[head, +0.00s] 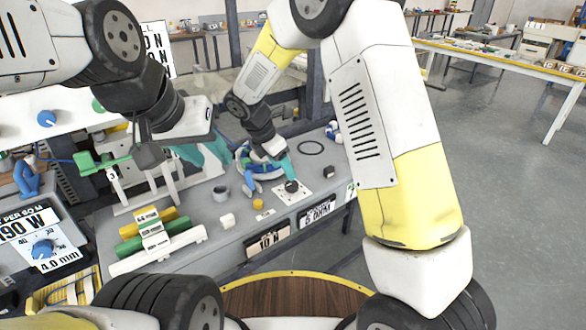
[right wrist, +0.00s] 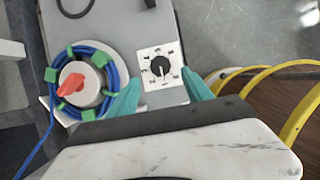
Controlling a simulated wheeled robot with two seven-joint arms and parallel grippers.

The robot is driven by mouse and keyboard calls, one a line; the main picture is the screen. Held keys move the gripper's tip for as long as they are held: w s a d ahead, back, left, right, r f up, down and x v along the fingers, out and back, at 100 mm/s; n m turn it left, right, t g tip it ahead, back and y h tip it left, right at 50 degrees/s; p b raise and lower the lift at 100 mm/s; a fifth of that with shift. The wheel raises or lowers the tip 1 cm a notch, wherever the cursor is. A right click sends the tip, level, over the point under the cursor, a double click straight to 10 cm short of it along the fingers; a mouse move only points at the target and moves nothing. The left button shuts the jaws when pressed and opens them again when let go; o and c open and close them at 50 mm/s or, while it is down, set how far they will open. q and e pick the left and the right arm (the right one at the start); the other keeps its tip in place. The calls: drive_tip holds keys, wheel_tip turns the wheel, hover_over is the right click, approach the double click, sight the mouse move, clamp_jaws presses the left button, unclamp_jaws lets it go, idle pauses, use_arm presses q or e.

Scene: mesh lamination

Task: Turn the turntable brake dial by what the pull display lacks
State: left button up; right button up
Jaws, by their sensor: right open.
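The dial, a black knob (right wrist: 160,66) on a white square plate with marks around it, sits on the grey bench top. In the head view the dial (head: 292,186) is under my right gripper (head: 288,172). In the right wrist view my right gripper (right wrist: 161,82) is open, with one teal finger on either side of the dial plate and a gap to the knob. The turntable (right wrist: 82,84), with a blue coil, green clips and a red lever, is left of the dial. My left gripper (head: 200,150) hangs over the back left of the bench; its finger gap is unclear.
Number plates reading 10 N (head: 268,240) and 6.0 MM (head: 317,213) are on the bench front. A 190 N panel (head: 28,228) with a blue knob (head: 42,249) stands left. A sign (head: 157,45) behind is partly hidden by my left arm. Green and yellow rolls (head: 160,240) lie front left.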

sight(291, 183)
drive_tip(key=x, duration=0.7)
drive_tip(key=shift+f, duration=0.3)
clamp_jaws()
